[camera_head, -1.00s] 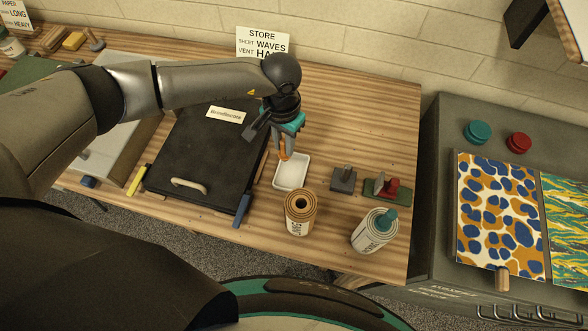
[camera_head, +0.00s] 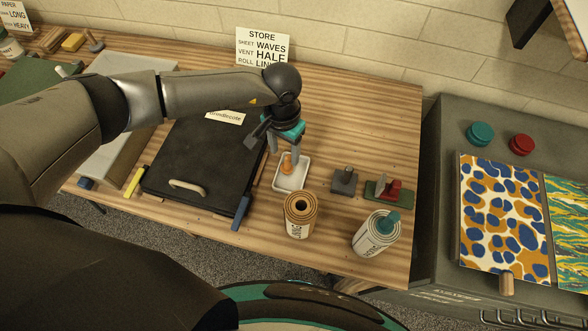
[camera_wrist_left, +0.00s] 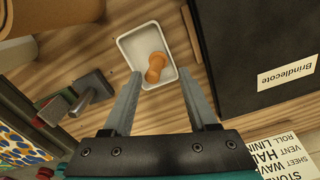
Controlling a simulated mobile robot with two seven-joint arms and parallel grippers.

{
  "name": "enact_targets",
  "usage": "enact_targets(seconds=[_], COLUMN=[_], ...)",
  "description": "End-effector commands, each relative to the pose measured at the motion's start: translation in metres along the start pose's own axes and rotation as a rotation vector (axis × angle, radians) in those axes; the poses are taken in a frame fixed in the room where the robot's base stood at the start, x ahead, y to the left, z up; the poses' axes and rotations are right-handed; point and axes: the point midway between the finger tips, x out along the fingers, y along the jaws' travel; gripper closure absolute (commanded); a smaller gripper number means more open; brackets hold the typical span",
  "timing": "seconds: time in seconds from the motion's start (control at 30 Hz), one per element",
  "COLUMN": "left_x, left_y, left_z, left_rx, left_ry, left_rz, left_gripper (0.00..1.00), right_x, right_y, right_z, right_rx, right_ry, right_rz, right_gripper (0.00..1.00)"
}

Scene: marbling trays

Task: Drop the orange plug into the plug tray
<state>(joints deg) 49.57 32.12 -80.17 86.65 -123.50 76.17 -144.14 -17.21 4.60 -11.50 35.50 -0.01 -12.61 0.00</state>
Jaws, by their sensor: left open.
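The orange plug (camera_head: 288,163) is inside the white plug tray (camera_head: 287,185), which lies on the wooden table beside the black lidded box. In the left wrist view the plug (camera_wrist_left: 155,66) lies within the rim of the tray (camera_wrist_left: 126,45), with nothing gripping it. My left gripper (camera_head: 283,153) is above the tray's far end. In the left wrist view my left gripper (camera_wrist_left: 164,97) is open, its fingers spread apart and empty. My right gripper is not in view.
A grey stamp-like block (camera_head: 343,184) and a green and red one (camera_head: 390,190) sit to the right. The black box (camera_head: 200,160) is left. The back right table is clear.

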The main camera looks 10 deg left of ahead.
Motion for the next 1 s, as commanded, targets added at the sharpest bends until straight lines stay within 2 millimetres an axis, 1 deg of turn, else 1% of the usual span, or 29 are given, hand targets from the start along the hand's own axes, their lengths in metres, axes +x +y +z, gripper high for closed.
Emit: enact_targets(seconds=[0.17,0.27,0.37,0.5,0.7,0.8,0.9,1.0], left_x=[-0.005,-0.017,-0.036,-0.070,-0.115,-0.132,-0.144,-0.150], left_y=[-0.001,-0.001,-0.001,-0.001,-0.001,0.000,0.000,0.000], left_z=[-0.001,-0.002,-0.002,-0.002,-0.002,-0.001,-0.001,0.000], left_rx=[-0.001,0.000,0.001,0.001,0.000,0.001,0.000,0.000], left_ry=[0.001,0.004,0.006,0.007,0.006,0.004,0.003,0.001], left_rz=[0.000,-0.001,-0.001,-0.001,-0.001,-0.001,0.000,-0.001], left_gripper=[0.42,0.42,0.42,0.42,0.42,0.42,0.42,0.42], right_x=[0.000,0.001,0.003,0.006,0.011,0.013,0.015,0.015], right_y=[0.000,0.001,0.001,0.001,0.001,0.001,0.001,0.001], right_z=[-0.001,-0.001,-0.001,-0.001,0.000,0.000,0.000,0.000], right_rx=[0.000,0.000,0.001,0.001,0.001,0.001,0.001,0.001], right_ry=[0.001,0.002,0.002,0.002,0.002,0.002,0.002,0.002], right_rz=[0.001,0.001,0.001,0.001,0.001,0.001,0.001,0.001], right_gripper=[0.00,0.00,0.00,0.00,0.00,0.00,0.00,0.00])
